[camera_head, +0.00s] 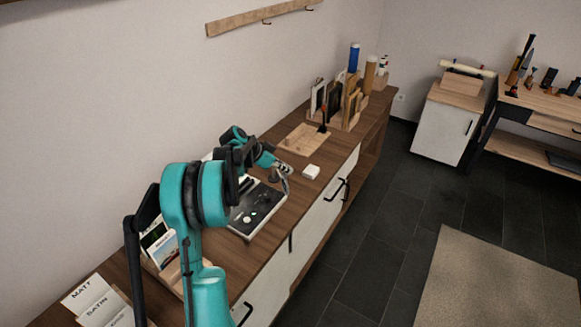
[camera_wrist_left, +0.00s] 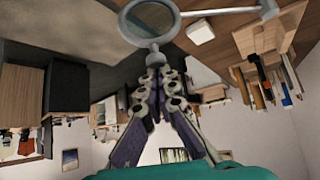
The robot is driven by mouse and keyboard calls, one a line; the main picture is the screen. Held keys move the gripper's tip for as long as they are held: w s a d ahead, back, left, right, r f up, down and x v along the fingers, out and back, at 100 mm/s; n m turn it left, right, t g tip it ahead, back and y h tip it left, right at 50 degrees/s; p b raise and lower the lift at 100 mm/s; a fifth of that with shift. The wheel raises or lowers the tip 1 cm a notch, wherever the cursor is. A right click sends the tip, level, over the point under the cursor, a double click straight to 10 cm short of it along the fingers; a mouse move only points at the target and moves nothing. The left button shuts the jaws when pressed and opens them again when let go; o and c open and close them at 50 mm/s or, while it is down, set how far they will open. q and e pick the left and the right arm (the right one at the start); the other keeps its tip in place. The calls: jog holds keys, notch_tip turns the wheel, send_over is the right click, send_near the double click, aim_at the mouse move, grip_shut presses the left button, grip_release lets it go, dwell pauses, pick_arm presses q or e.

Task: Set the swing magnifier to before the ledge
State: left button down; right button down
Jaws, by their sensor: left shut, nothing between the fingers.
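The swing magnifier (camera_wrist_left: 150,18) shows in the left wrist view as a round lens in a grey ring, with a grey arm running off to the right. My left gripper (camera_wrist_left: 155,72) is shut and empty, its fingertips close to the ring's rim; I cannot tell whether they touch. In the head view, my left gripper (camera_head: 284,172) is small and far along my teal arm, over the sideboard by a board with a dark panel (camera_head: 255,208). The magnifier is hard to make out there. I cannot identify the ledge. My right gripper is out of view.
On the wooden sideboard (camera_head: 278,247), a small white box (camera_head: 311,172) and a wooden tray (camera_head: 304,139) lie beyond the gripper. Upright frames and bottles stand at the far end. Labelled cards (camera_head: 95,300) stand at the near end. The wall runs along the left.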

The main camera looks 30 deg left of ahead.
pick_arm(q)
jog(key=s+a+m+g+h+p, duration=0.1)
jog(key=s+a+m+p, duration=0.1)
jog(key=s+a, duration=0.4)
jog(key=shift+a+m+h, duration=0.4)
jog(key=shift+a+m, duration=0.1)
jog(key=shift+a, duration=1.65)
